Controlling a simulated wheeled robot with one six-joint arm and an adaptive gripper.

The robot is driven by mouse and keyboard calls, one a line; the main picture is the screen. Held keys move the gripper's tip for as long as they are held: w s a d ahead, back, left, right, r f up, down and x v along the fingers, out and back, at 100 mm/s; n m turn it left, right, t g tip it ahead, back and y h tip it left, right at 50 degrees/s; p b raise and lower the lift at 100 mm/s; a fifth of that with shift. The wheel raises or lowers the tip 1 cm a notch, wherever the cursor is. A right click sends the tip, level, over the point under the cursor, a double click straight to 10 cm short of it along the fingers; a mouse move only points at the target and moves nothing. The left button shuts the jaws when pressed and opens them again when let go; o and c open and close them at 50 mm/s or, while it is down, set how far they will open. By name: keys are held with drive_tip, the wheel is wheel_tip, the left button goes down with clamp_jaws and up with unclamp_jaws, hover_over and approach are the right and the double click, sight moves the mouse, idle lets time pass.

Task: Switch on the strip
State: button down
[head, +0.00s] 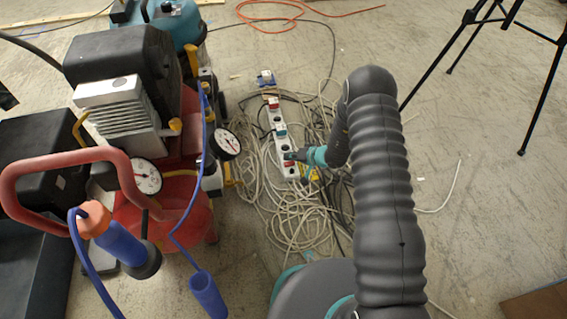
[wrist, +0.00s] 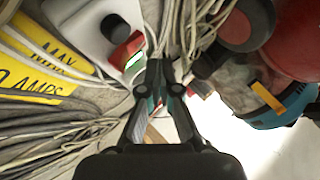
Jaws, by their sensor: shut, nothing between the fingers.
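The white power strip (head: 279,140) lies on the floor among tangled pale cables, running up and down the picture. It has dark sockets and several red and teal parts along it. My gripper (head: 297,155) reaches in from the right at the strip's lower end. In the wrist view the strip's end (wrist: 84,18) shows a round black part and a red switch (wrist: 126,46) with a pale green-white edge. My gripper (wrist: 163,66) is shut and empty, its tips just right of the switch. I cannot tell whether they touch it.
A red and black compressor (head: 150,130) with gauges and blue hoses stands at the left. Loose cables (head: 300,225) surround the strip. A black tripod (head: 500,20) stands at the upper right. The floor to the right is mostly clear.

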sight(292, 162)
drive_tip(key=shift+r, duration=0.1)
drive_tip(key=shift+w+d+r+p, duration=0.1)
drive_tip(key=shift+d+r+p, duration=0.15)
drive_tip(key=shift+r, duration=0.95)
drive_tip(key=shift+w+d+r+p, duration=0.15)
drive_tip(key=shift+d+r, duration=0.1)
drive_tip(key=shift+r, duration=0.9)
drive_tip(key=shift+s, duration=0.15)
drive_tip(key=shift+m, duration=0.3)
